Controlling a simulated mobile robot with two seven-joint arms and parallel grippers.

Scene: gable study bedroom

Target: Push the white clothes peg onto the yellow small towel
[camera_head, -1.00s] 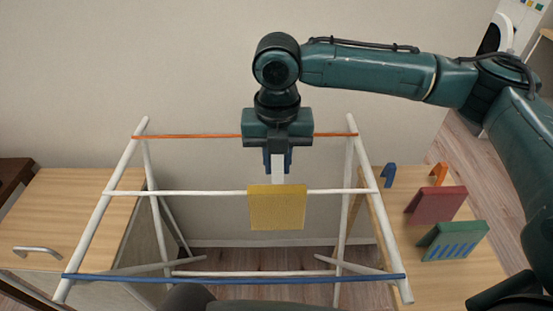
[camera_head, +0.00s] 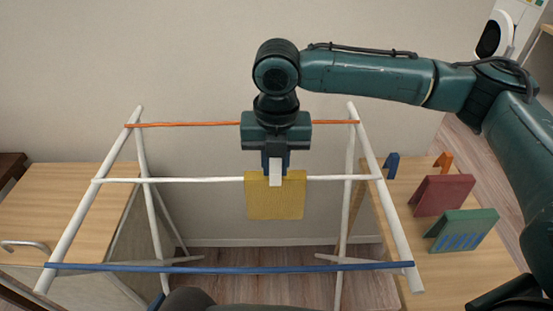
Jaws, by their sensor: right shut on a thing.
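The yellow small towel (camera_head: 275,203) hangs folded over the white middle rail of the drying rack. The white clothes peg (camera_head: 275,180) is upright at the towel's top edge, and its lower end overlaps the towel in the picture. I cannot tell whether it straddles the rail and towel or stands just in front of them. My right gripper (camera_head: 275,166) points down from above and is shut on the peg's upper part, which its fingers hide. My left gripper is out of view.
The drying rack has an orange back rail (camera_head: 190,124) and a blue front rail (camera_head: 230,268). The left cabinet top (camera_head: 60,205) is clear.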

